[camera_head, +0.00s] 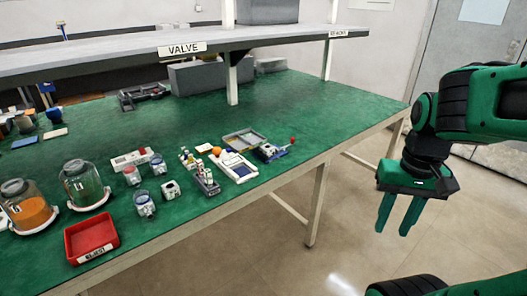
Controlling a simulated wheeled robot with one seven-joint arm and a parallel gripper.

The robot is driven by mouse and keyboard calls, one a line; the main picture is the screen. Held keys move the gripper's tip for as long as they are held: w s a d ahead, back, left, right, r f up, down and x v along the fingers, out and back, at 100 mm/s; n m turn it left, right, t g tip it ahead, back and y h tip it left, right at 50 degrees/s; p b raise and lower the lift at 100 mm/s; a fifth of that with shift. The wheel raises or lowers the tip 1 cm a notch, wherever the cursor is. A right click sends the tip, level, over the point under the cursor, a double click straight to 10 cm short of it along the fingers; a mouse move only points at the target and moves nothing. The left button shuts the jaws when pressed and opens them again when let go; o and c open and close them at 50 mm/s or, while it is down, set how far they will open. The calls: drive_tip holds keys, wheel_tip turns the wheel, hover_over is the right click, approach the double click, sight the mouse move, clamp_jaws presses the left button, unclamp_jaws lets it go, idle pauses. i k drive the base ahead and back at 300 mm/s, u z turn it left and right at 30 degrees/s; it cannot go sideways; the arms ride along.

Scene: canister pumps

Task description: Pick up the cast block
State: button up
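A small pale grey block (170,190) with a dark opening in its face sits on the green bench top. It looks like the cast block, though it is too small to be sure. It stands between a small jar (145,204) and a grey metal fixture (206,180). My gripper (397,216) hangs past the bench's right edge over the floor, well to the right of the block. Its two green fingers point down, spread apart with nothing between them.
A red tray (91,239) and two canisters, one with orange contents (28,208) and one green-looking (84,187), stand at left. A white device (236,166), a grey tray (244,140) and a blue vise-like tool (272,152) are right of the block. A shelf (130,59) overhangs the bench's back.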

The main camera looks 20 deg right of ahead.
sight(268, 150)
drive_tip(key=k, duration=1.15)
drive_tip(key=z, duration=0.55)
drive_tip(key=i, duration=1.55)
drive_tip(key=u, duration=0.6)
